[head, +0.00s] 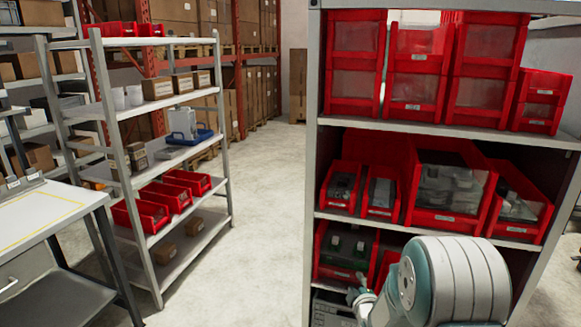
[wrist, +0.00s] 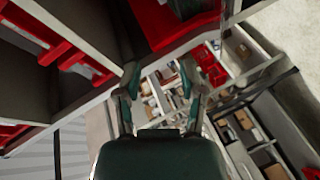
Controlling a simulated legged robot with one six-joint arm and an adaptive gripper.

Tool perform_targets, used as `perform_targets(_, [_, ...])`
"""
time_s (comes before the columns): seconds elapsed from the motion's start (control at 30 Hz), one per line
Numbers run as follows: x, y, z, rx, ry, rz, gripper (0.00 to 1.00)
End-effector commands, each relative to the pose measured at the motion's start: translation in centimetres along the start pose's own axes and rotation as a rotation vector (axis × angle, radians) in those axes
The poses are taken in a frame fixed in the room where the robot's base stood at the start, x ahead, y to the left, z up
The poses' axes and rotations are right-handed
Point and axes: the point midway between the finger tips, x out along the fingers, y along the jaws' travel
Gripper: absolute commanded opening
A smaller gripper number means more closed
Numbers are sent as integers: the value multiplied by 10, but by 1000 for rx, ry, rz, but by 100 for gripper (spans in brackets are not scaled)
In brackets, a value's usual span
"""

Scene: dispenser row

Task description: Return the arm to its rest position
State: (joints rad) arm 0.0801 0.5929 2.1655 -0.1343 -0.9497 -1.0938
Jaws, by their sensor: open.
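My arm shows at the lower right of the head view, in front of the right-hand shelf unit. My gripper (wrist: 160,98) is in the lower middle of the wrist view, its two fingers spread apart with nothing between them. In the head view only a small part of the gripper (head: 362,294) shows at the left of the arm, beside the lower red bins. I cannot tell whether it touches the shelf.
The grey shelf unit (head: 312,150) holds several red bins (head: 452,190) close to my arm. An open rack (head: 190,142) with red bins and boxes stands at the left. A white table (head: 45,215) is at the far left. The floor (head: 265,215) between is clear.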

Motion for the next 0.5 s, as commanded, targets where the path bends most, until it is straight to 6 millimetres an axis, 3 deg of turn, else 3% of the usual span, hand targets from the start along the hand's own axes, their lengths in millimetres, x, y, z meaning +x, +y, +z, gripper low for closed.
perform_targets(0.03, [-8,15,-8,38,-14,-18,51])
perform_targets(0.2, [-40,46,-24,182,-89,-104,51])
perform_targets(0.5, [-118,83,-48,448,-243,-233,51])
